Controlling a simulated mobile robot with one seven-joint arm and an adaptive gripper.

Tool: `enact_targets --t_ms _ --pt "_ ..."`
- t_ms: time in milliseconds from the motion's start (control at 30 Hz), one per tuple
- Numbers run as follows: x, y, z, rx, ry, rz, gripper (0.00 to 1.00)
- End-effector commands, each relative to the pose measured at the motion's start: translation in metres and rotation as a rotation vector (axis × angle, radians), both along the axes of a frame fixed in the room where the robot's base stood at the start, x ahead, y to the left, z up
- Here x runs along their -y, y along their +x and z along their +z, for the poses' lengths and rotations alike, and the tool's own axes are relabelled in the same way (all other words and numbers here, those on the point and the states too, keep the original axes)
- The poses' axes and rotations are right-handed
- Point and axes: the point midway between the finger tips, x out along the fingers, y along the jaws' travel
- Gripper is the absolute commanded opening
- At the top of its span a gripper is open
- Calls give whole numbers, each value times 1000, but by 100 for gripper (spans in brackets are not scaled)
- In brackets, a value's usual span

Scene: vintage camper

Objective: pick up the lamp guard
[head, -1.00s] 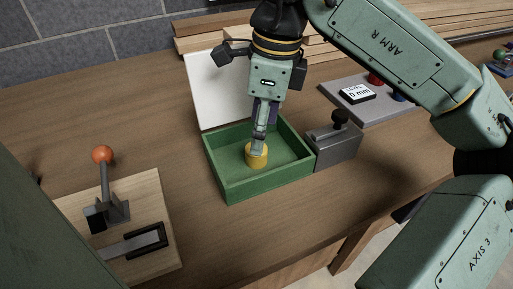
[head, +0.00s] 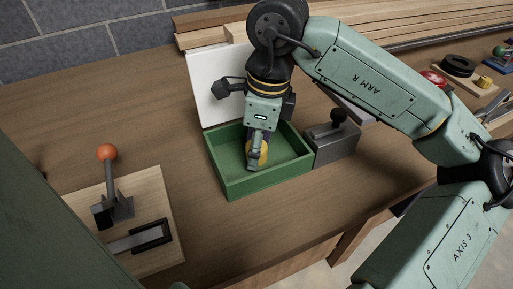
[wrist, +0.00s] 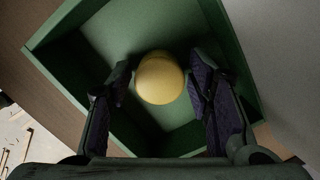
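A yellow round piece (head: 263,152), which I take for the lamp guard, is inside the green tray (head: 235,187). It is the only loose thing I see in the tray. In the wrist view the yellow piece (wrist: 160,80) looks like a smooth round shape between my two fingers. My gripper (head: 254,158) points down into the tray, and a finger partly hides the piece in the head view. In the wrist view my gripper (wrist: 162,85) is open, with a finger on each side and narrow gaps visible beside the piece.
A white panel (head: 205,90) stands behind the tray. A grey box with a black knob (head: 333,142) adjoins its right side. A lever with an orange ball (head: 107,152) stands on a wooden board at the left. Planks (head: 205,33) lie at the back. Bench between board and tray is clear.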

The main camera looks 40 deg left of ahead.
Motion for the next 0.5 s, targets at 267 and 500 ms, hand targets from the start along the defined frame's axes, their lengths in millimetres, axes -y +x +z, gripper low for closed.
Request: enact_targets --t_ms 267,500 --pt "0 0 0 0 0 0 26" --pt "0 0 0 0 0 0 17"
